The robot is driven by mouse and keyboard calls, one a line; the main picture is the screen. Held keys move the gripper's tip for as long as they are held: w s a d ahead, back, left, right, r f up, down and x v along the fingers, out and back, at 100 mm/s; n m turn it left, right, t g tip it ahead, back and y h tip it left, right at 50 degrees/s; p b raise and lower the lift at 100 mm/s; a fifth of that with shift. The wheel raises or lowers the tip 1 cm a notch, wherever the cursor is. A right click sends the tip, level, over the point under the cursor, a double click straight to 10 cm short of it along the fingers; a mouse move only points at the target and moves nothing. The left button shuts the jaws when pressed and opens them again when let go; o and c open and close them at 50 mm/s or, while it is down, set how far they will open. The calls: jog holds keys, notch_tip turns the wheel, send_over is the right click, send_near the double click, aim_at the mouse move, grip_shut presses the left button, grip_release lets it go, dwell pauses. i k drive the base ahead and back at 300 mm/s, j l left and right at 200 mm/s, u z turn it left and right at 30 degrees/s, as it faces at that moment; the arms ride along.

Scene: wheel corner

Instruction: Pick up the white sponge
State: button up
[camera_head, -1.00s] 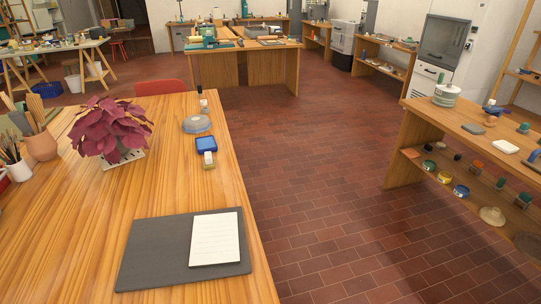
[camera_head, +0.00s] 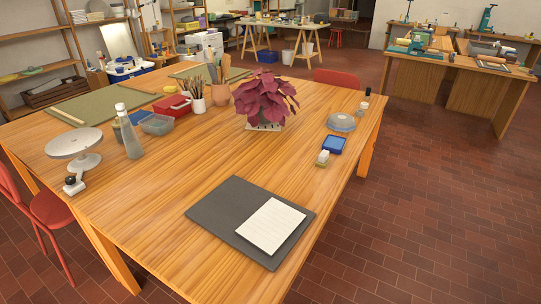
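I cannot make out a white sponge for certain. A small item with a white top (camera_head: 323,157) stands on the wooden table (camera_head: 150,210), beside a blue square pad (camera_head: 334,145). It is too small to tell what it is. My gripper is not in view.
A dark grey board (camera_head: 215,213) with a white sheet (camera_head: 268,226) lies near the front. A potted purple plant (camera_head: 265,97), a glass bottle (camera_head: 129,135) and a turntable (camera_head: 74,143) stand on the table. Red chairs (camera_head: 48,210) flank it. Tiled floor (camera_head: 430,190) is clear at right.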

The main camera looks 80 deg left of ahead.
aim_at(323, 160)
jog(key=i+j+u, duration=0.2)
jog(key=u, duration=0.25)
jog(key=i+j+u, duration=0.1)
jog(key=i+u, duration=0.6)
jog(key=u, duration=0.15)
jog(key=i+u, duration=0.4)
jog(key=i+l+u, duration=0.2)
jog(key=u, duration=0.25)
jog(key=i+j+u, duration=0.15)
jog(key=i+u, duration=0.3)
jog(key=i+j+u, duration=0.1)
jog(key=i+u, duration=0.35)
jog(key=i+j, duration=0.25)
jog(key=i+u, duration=0.05)
jog(key=i, duration=0.05)
